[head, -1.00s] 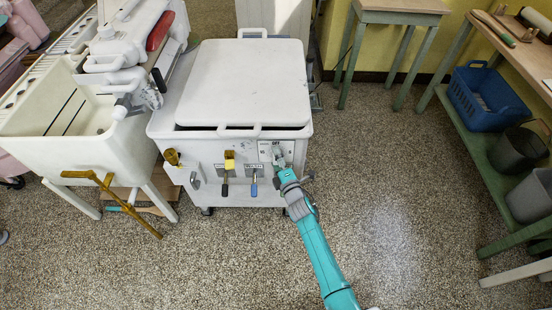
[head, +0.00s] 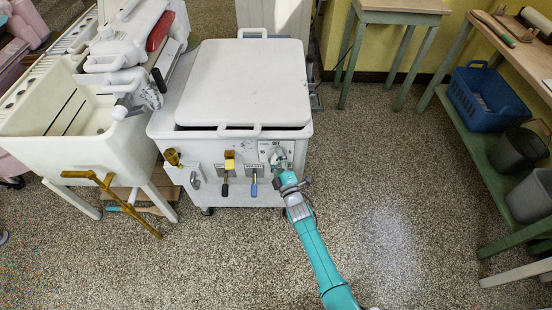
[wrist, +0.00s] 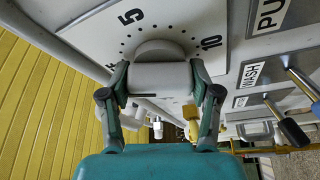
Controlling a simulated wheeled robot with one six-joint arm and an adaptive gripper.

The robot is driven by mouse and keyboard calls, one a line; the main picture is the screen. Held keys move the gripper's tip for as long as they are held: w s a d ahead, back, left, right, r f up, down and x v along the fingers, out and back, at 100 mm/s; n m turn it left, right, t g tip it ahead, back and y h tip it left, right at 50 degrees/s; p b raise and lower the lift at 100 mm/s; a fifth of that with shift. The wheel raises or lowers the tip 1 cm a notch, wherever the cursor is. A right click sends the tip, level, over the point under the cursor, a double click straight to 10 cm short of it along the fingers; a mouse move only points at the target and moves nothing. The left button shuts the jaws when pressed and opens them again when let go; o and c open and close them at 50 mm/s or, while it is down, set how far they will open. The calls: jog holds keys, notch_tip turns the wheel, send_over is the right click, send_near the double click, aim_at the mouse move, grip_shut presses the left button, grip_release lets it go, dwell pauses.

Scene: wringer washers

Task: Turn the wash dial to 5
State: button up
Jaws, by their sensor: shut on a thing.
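The wash dial is a grey knob (wrist: 162,50) on a white plate (wrist: 105,32) with black dots and numbers. In the wrist view, the 5 is at the plate's upper left and the 10 at its right. My gripper (wrist: 162,80) is shut on the knob's pale grip, one finger on each side. The knob's pointer cannot be made out. In the head view, the dial plate (head: 264,146) is at the front right of the white washer (head: 190,130), with OFF at its top. My gripper (head: 277,158) covers much of the dial there.
Levers with black (head: 225,190) and blue (head: 254,190) grips and a yellow handle (head: 229,160) are left of the dial. A cream tub (head: 90,150) with a brass tap (head: 105,183) stands further left. The speckled floor right of my arm is clear.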

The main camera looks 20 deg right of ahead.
jog(key=m+t+h, duration=0.1)
jog(key=m, duration=0.3)
jog(key=m+t+h, duration=0.1)
jog(key=m+h, duration=0.1)
jog(key=m, duration=0.3)
jog(key=shift+f, duration=0.1)
jog(key=m+h, duration=0.2)
jog(key=m, duration=0.2)
jog(key=m+h, duration=0.3)
jog(key=m, duration=0.1)
jog(key=shift+m, duration=0.4)
jog(key=o, duration=1.1)
jog(key=shift+o, duration=0.2)
jog(key=v, duration=1.2)
